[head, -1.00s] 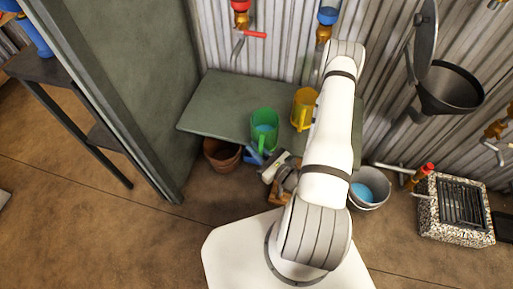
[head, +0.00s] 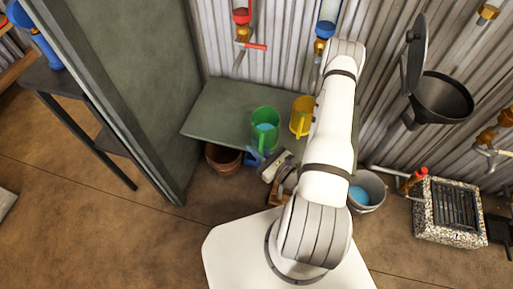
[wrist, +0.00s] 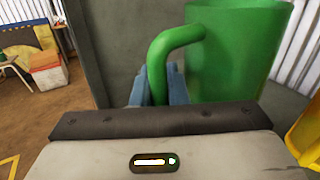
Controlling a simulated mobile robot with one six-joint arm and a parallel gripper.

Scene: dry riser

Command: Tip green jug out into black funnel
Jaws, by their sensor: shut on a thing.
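The green jug (head: 265,125) stands upright on the grey-green shelf, with blue liquid showing inside it. In the wrist view the jug (wrist: 235,60) fills the upper right, its handle towards me. My gripper (wrist: 158,85) is shut on the jug's handle, with blue fingers on both sides of it. In the head view my gripper (head: 262,158) is small and partly hidden behind my own wrist. The black funnel (head: 442,97) is on the corrugated wall at the right, with a dark round lid raised at its left side.
A yellow jug (head: 302,115) stands just right of the green jug on the shelf (head: 215,120). A grey panel (head: 120,90) rises at the left. A terracotta pot (head: 222,158) and a bucket of blue liquid (head: 368,190) stand below. A grated drain block (head: 450,210) is at the right.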

